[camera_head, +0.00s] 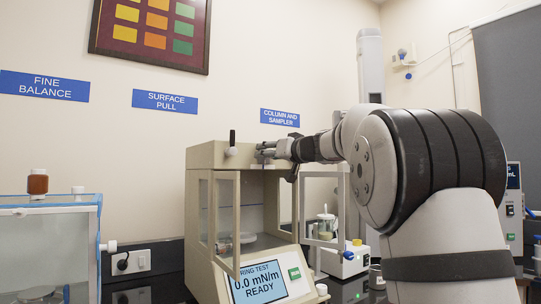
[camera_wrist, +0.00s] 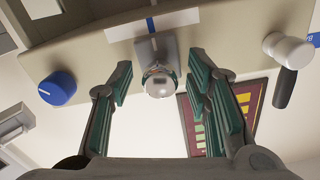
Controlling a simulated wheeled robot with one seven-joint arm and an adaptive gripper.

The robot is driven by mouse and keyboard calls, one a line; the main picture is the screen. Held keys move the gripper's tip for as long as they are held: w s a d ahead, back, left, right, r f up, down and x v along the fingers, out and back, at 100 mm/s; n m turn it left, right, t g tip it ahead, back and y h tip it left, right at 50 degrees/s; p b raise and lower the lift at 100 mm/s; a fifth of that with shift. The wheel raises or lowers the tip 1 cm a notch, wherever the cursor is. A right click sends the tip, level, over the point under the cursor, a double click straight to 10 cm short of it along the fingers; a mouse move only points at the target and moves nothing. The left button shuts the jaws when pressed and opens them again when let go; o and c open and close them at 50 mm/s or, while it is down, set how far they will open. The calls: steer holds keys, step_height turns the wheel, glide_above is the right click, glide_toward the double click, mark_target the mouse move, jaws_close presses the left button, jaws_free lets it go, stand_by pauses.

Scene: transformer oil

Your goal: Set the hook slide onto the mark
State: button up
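The hook slide (camera_wrist: 157,52) is a small metal block with a round shiny knob (camera_wrist: 160,82) on the front of the cream ring-test instrument (camera_head: 215,156). A white strip (camera_wrist: 180,19) with a blue mark (camera_wrist: 150,24) lies along the slide's edge. The slide sits close to the mark; I cannot tell whether they line up exactly. My gripper (camera_wrist: 159,76) is open, its green-padded fingers on either side of the knob, with a visible gap on both sides. In the head view my gripper (camera_head: 264,152) is at the instrument's upper front, where it hides the slide.
A blue knob (camera_wrist: 58,88) is left of the slide in the wrist view; a white knob with a black handle (camera_wrist: 287,60) is right. Below in the head view are the instrument's open glass door (camera_head: 226,222) and display (camera_head: 258,283). A glass-walled case (camera_head: 45,250) stands left.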

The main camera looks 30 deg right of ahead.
steer(key=s, duration=1.2)
steer(key=shift+d, duration=0.2)
steer(key=shift+a, duration=0.1)
steer(key=s+a+f+n+g+y+p, duration=0.1)
steer(key=s+a+f+g+p, duration=0.15)
steer(key=s+a+f, duration=0.4)
steer(key=s+a+f+g+y+p, duration=0.2)
steer(key=s+a+g, duration=0.15)
steer(key=a, duration=0.55)
steer(key=s+a+f+n+g+y+p, duration=0.1)
steer(key=s+a+f+g+p, duration=0.1)
steer(key=s+a+f, duration=0.45)
steer(key=s+a+f+g+h+p, duration=0.1)
steer(key=s+f, duration=0.4)
steer(key=s, duration=0.5)
steer(key=s+a+f+g+h+p, duration=0.2)
steer(key=s+f, duration=0.4)
steer(key=s, duration=0.4)
steer(key=g+h+p, duration=0.1)
steer(key=g, duration=0.1)
steer(key=shift+s+f+g+h, duration=0.15)
steer(key=shift+s+g+h, duration=0.15)
steer(key=shift+s+g, duration=0.1)
